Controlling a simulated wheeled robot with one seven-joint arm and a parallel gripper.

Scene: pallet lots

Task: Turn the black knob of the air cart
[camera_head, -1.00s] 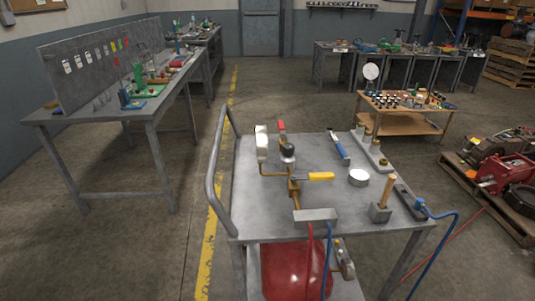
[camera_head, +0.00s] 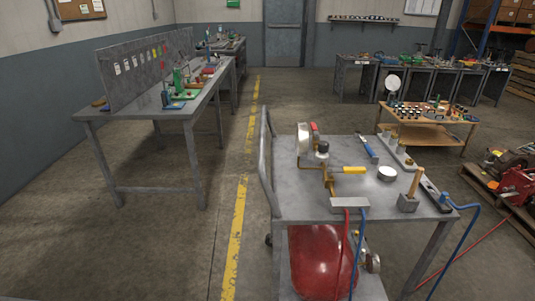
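The air cart (camera_head: 290,208) is a grey metal table in the right half of the head view, with a tube handle on its left side and a red tank (camera_head: 322,262) below. On its top stands a brass pipe assembly. The black knob (camera_head: 322,147) sits on that assembly, just right of a pale round gauge (camera_head: 304,138) seen edge-on. A red handle (camera_head: 314,128) is behind the knob, and a yellow lever (camera_head: 354,170) points right in front of it. My gripper is not in view.
A blue-handled tool (camera_head: 370,147), a round silver tin (camera_head: 387,173) and a wooden-handled block (camera_head: 410,195) are on the cart. Red and blue hoses hang from it. A workbench (camera_head: 150,112) stands left. The floor between bench and cart is clear. Pallets with machinery (camera_head: 520,185) are at right.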

